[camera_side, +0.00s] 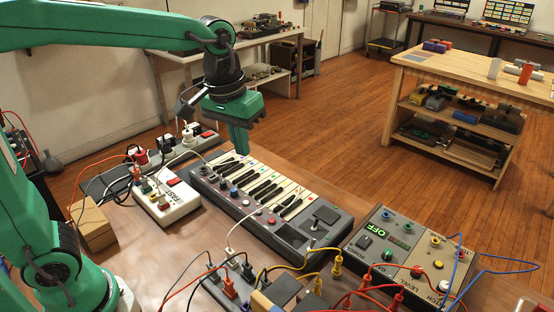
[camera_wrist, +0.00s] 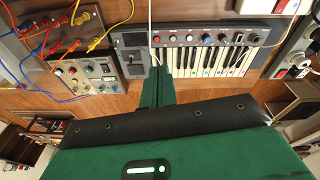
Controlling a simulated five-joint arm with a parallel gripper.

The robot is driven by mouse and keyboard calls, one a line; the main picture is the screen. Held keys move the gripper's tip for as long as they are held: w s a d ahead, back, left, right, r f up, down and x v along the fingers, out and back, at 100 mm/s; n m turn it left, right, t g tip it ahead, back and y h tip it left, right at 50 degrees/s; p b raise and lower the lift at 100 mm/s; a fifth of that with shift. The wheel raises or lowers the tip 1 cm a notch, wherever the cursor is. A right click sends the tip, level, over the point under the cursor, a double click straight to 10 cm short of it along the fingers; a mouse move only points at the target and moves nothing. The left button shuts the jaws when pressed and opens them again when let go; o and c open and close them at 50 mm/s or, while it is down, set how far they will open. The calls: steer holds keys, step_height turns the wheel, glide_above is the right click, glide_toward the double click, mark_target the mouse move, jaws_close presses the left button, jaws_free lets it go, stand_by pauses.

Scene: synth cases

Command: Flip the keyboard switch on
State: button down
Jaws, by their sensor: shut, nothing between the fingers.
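The keyboard (camera_side: 300,235) is a dark grey unit with white and black keys, coloured knobs and buttons. It lies flat on the bench in the middle of the side view. A black square part with a small lever (camera_side: 325,214) sits at its right end; I cannot tell its setting. The keyboard also shows at the top of the wrist view (camera_wrist: 225,60), its dark end panel (camera_wrist: 132,40) at left. My gripper (camera_side: 239,151) is shut and empty, pointing down above the keyboard's far edge. In the wrist view my fingertips (camera_wrist: 158,71) overlap the keyboard near its left-hand keys.
A box with a green OFF display (camera_side: 376,228) stands right of the keyboard. A white power strip (camera_side: 172,205) with plugs lies to its left. Cables and connectors (camera_side: 232,285) crowd the front. A wooden workbench (camera_side: 470,67) stands farther back.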

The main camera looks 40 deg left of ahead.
steer(key=w+d+f+n+g, duration=0.1)
steer(key=w+d+f+g, duration=0.1)
steer(key=w+d+f, duration=0.35)
steer(key=n+g+y, duration=0.1)
steer(key=g, duration=0.1)
glide_above(317, 241)
steer(key=w+d, duration=0.1)
steer(key=w, duration=0.1)
step_height(317, 241, down, 6)
steer(key=shift+s+d+r, duration=0.1)
steer(key=shift+s+r, duration=0.05)
steer(key=shift+s+a+f, duration=0.2)
steer(key=shift+s+f, duration=0.1)
steer(key=shift+f, duration=1.35)
steer(key=shift+s+a+f, duration=0.25)
steer(key=shift+f, duration=1.35)
steer(key=shift+s+a+f, duration=0.2)
steer(key=shift+s+f, duration=0.1)
steer(key=shift+f, duration=1.35)
steer(key=shift+s+r, duration=0.3)
steer(key=shift+s, duration=0.1)
steer(key=shift+s+r, duration=0.15)
steer(key=shift+s, duration=0.25)
steer(key=shift+r, duration=0.2)
steer(key=shift+r, duration=0.6)
